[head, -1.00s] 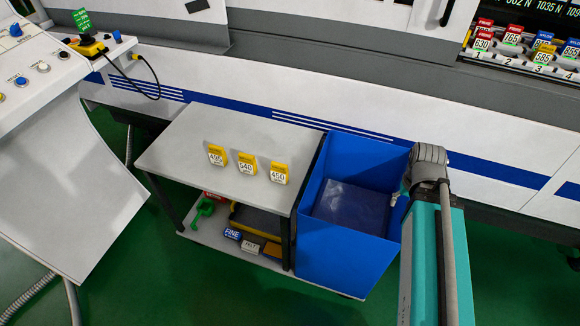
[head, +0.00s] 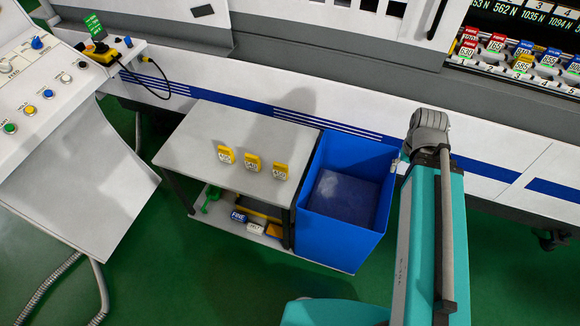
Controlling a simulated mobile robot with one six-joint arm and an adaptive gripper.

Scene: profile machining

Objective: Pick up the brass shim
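I cannot make out a thing that is clearly the brass shim. Three yellow blocks with white number labels stand in a row on the grey cart top: a left one (head: 226,156), a middle one (head: 252,163) and a right one (head: 281,173). The lower shelf holds a green item (head: 211,195), a blue block marked FINE (head: 238,216), a white block (head: 255,229), a yellow-orange block (head: 274,231) and a dark tray with a yellow edge; the cart top partly hides this shelf. My teal arm is at the right, but my gripper is not in view.
A deep blue bin (head: 338,226) stands against the cart's right side. The white control console (head: 80,190) is at the left. The machine front runs behind, with a rack of coloured numbered blocks (head: 500,50) at upper right. Green floor is open in front.

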